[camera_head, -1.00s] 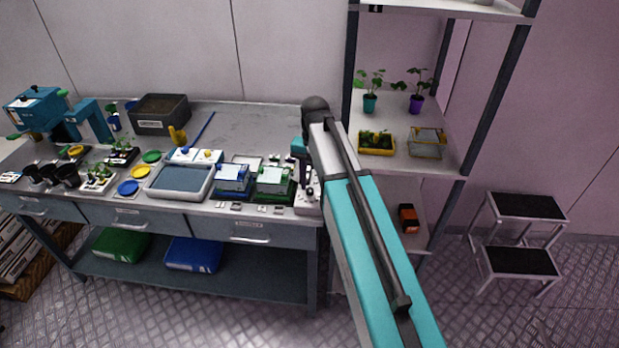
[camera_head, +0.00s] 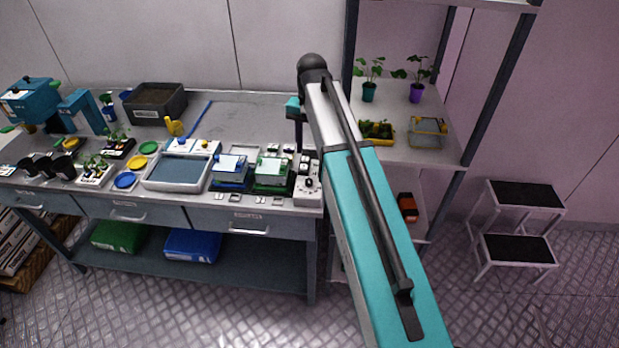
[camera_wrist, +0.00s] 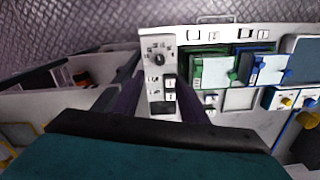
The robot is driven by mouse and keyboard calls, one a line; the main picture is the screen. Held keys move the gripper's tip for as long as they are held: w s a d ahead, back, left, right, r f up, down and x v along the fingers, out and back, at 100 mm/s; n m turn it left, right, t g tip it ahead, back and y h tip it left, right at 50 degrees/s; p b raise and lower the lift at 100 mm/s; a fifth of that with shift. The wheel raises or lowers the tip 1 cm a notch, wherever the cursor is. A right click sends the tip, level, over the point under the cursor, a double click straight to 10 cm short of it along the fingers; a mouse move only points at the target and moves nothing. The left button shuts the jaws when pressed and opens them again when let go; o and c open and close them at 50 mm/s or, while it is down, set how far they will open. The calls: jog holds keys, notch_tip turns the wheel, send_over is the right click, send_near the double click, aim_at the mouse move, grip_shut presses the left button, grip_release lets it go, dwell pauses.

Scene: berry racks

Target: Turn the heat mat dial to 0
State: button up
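The heat mat control box is a narrow white panel (camera_head: 308,188) at the bench's front right corner, also visible in the wrist view (camera_wrist: 155,45). Its round dark dial (camera_wrist: 158,59) sits inside a ring of small marks; in the head view the dial (camera_head: 308,183) is tiny. I cannot read its setting. In the head view my gripper (camera_head: 298,138) is above the bench, apart from the dial, partly hidden by my arm.
A green-based box (camera_head: 272,173) and a blue-based box (camera_head: 230,172) stand just left of the panel. A grey tray (camera_head: 178,172) is farther left. A rack (camera_head: 350,95) with potted plants rises close on the right. The rear bench middle is clear.

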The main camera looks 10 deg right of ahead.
aim_at(309, 181)
jog(key=shift+a+f+b, duration=0.1)
jog(key=shift+f+b, duration=4)
jog(key=shift+f, duration=2.5)
grip_shut()
